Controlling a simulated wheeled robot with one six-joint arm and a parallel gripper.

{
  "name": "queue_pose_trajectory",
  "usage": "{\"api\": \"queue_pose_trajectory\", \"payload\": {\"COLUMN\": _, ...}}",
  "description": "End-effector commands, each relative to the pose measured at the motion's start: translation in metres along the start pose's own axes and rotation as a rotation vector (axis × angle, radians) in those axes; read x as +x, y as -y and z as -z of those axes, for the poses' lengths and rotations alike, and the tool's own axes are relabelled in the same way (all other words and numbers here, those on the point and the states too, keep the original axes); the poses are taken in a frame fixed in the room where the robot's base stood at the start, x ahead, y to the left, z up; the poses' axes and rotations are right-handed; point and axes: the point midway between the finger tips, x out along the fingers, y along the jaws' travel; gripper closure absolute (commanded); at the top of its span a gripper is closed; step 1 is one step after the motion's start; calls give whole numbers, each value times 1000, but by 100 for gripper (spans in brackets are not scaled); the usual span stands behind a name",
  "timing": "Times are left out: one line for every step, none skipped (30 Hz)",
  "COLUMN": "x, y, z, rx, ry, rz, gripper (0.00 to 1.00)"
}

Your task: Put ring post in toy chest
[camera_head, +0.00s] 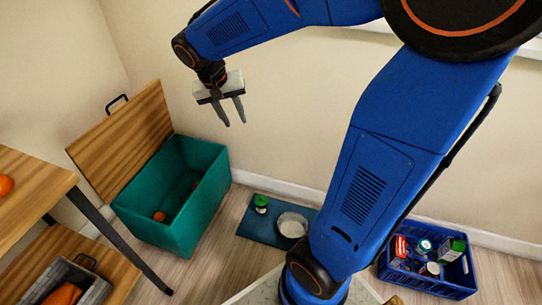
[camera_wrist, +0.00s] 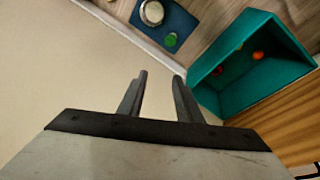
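The toy chest (camera_head: 183,227) is a teal box with its wooden lid (camera_head: 122,140) swung open against the wall; it also shows in the wrist view (camera_wrist: 237,92). An orange round thing (camera_head: 159,216) and a small reddish thing lie inside it. I cannot pick out a ring post for certain. A small green-topped thing (camera_head: 261,204) stands on the blue mat and shows as a green disc in the wrist view (camera_wrist: 171,40). My gripper (camera_head: 233,110) is raised in the air near the wall, above and right of the chest, fingers apart and empty.
A round pale bowl (camera_head: 292,225) sits on the blue mat (camera_head: 258,239). A blue crate (camera_head: 428,279) of mixed items stands at the right. A wooden table (camera_head: 30,195) and lower shelf with a grey bin (camera_head: 97,290) are at the left. Bare floor lies between chest and mat.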

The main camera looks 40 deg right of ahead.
Motion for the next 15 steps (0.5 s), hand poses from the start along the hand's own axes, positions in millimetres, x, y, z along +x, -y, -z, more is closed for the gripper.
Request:
{"api": "queue_pose_trajectory", "payload": {"x": -7, "y": -10, "z": -11, "rx": -18, "ry": -7, "rz": 26, "gripper": 68}}
{"api": "queue_pose_trajectory", "payload": {"x": -10, "y": -15, "z": -17, "rx": -32, "ry": -8, "rz": 40, "gripper": 68}}
{"api": "queue_pose_trajectory", "payload": {"x": -13, "y": -21, "z": -25, "rx": -52, "ry": -13, "rz": 58, "gripper": 68}}
{"api": "queue_pose_trajectory", "payload": {"x": -16, "y": -26, "z": -32, "rx": -66, "ry": -16, "rz": 72, "gripper": 68}}
{"api": "queue_pose_trajectory", "payload": {"x": -18, "y": -31, "z": -38, "rx": -80, "ry": -20, "rz": 86, "gripper": 68}}
{"api": "queue_pose_trajectory", "payload": {"x": -21, "y": -36, "z": -47, "rx": -100, "ry": -25, "rz": 104, "gripper": 68}}
{"api": "queue_pose_trajectory", "payload": {"x": -23, "y": -40, "z": -53, "rx": -115, "ry": -30, "rz": 118, "gripper": 68}}
{"api": "queue_pose_trajectory", "payload": {"x": -26, "y": -44, "z": -59, "rx": -129, "ry": -37, "rz": 132, "gripper": 68}}
{"api": "queue_pose_trajectory", "payload": {"x": -28, "y": -49, "z": -68, "rx": -148, "ry": -44, "rz": 151, "gripper": 68}}
{"api": "queue_pose_trajectory", "payload": {"x": -29, "y": -53, "z": -74, "rx": -163, "ry": -51, "rz": 163, "gripper": 68}}
{"api": "queue_pose_trajectory", "payload": {"x": -31, "y": -56, "z": -81, "rx": -178, "ry": -58, "rz": 177, "gripper": 68}}
{"api": "queue_pose_trajectory", "payload": {"x": -32, "y": -61, "z": -90, "rx": -198, "ry": -68, "rz": 194, "gripper": 68}}
{"api": "queue_pose_trajectory", "payload": {"x": -34, "y": -64, "z": -96, "rx": -213, "ry": -76, "rz": 207, "gripper": 68}}
{"api": "queue_pose_trajectory", "payload": {"x": -34, "y": -67, "z": -103, "rx": -228, "ry": -84, "rz": 219, "gripper": 68}}
{"api": "queue_pose_trajectory", "payload": {"x": -36, "y": -71, "z": -112, "rx": -247, "ry": -96, "rz": 235, "gripper": 68}}
